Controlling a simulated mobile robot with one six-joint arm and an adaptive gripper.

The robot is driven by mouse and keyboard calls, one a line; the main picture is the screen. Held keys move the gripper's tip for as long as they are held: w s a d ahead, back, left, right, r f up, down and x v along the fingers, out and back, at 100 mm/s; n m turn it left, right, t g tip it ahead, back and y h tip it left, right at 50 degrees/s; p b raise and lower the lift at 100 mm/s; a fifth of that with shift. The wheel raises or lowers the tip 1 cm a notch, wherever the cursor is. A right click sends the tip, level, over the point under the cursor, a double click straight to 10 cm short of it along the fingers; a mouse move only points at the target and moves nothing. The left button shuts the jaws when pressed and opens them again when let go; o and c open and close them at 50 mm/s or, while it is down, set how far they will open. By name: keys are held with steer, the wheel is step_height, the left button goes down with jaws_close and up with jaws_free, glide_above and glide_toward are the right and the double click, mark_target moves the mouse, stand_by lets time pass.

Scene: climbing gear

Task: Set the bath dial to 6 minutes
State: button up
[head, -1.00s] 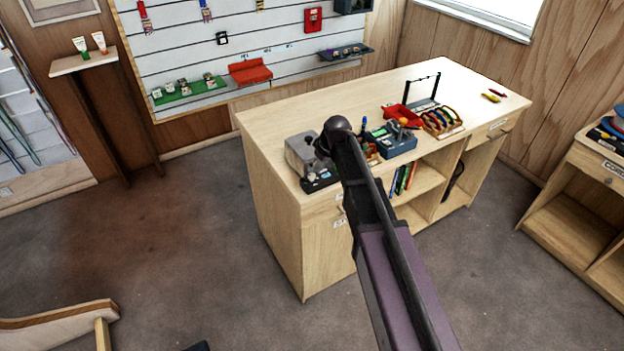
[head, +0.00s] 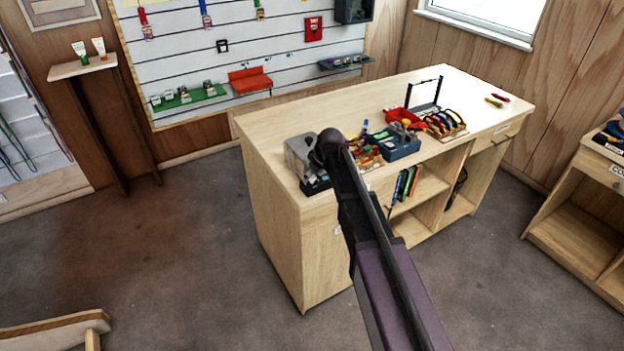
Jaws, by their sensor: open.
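A grey box-shaped unit (head: 298,156), which looks like the bath, stands at the near left end of the wooden counter (head: 262,125). A dark part (head: 314,187) shows at its front foot. My arm reaches up from the bottom of the picture, and its dark rounded joint covers the right side of the grey unit. The dial and any minute marks cannot be made out. My gripper's fingers do not show; they are hidden behind my arm or too small to tell.
The counter's back left top is clear. Open floor (head: 180,250) lies left.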

steer(key=shift+f, duration=0.1)
jaws_close()
steer(key=shift+a, duration=0.25)
steer(key=shift+d, duration=0.15)
